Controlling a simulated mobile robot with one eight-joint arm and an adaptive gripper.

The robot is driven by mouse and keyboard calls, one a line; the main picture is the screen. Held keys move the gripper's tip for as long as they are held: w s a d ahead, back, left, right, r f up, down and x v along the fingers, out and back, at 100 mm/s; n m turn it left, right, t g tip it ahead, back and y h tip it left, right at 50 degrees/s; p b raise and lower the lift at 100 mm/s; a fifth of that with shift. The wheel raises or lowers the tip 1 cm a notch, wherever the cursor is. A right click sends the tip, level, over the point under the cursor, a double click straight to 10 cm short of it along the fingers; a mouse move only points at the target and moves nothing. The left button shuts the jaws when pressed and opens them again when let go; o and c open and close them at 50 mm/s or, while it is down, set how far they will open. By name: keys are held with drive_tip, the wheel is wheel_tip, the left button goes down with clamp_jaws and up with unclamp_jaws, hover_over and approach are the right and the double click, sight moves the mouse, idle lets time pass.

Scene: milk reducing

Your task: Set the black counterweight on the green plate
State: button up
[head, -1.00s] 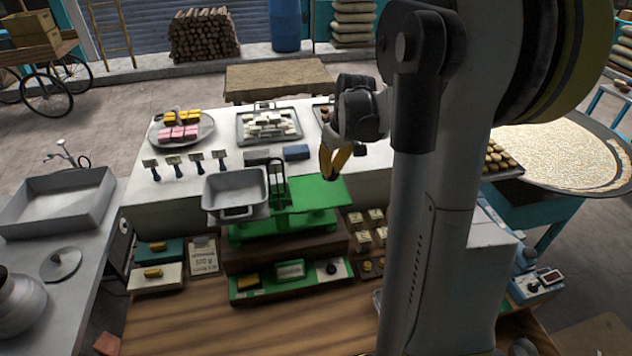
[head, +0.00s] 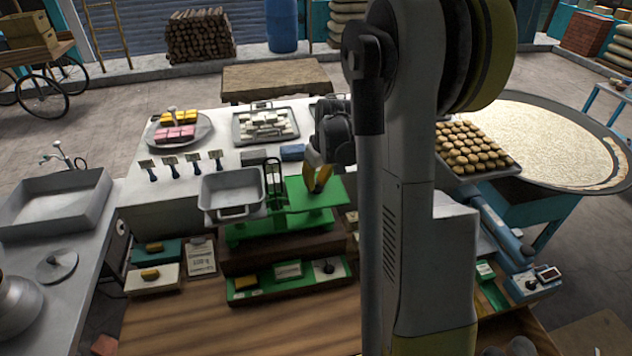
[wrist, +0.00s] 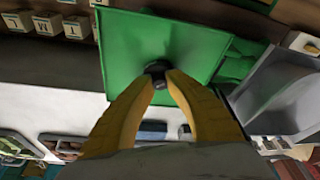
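The green plate (head: 330,186) is the flat right-hand pan of a green balance scale, and it fills the upper middle of the wrist view (wrist: 125,45). My gripper (head: 317,180) is over this plate, pointing down, with its yellow fingertips nearly together. The small black counterweight (wrist: 157,70) is between the fingertips in the wrist view, with the green surface behind it. It shows as a dark spot (head: 317,189) below the fingers in the head view. I cannot tell whether its underside touches the plate. The fingers hide part of it.
A grey metal pan (head: 232,192) sits on the scale's left side. A green tray (head: 289,279) with small items lies in front. Blue and dark blocks (head: 292,152) stand behind the scale. A tray of cookies (head: 470,148) is at right, past my arm.

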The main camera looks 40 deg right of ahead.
drive_tip(key=shift+o, duration=0.9)
drive_tip(key=shift+r+p, duration=0.25)
drive_tip(key=shift+p, duration=0.05)
drive_tip(key=v, duration=1.2)
drive_tip(key=s+a+r+t, duration=0.1)
drive_tip(key=s+a+r, duration=0.15)
drive_tip(key=a, duration=0.55)
drive_tip(key=s+a+r+t, duration=0.15)
drive_tip(key=s+a, duration=0.25)
drive_tip(key=a, duration=0.5)
drive_tip(key=s+a+f+t, duration=0.1)
drive_tip(key=s+a, duration=0.7)
drive_tip(key=a, duration=0.1)
drive_tip(key=shift+n+p, duration=0.3)
drive_tip(key=shift+n, duration=0.1)
drive_tip(key=shift+d, duration=0.1)
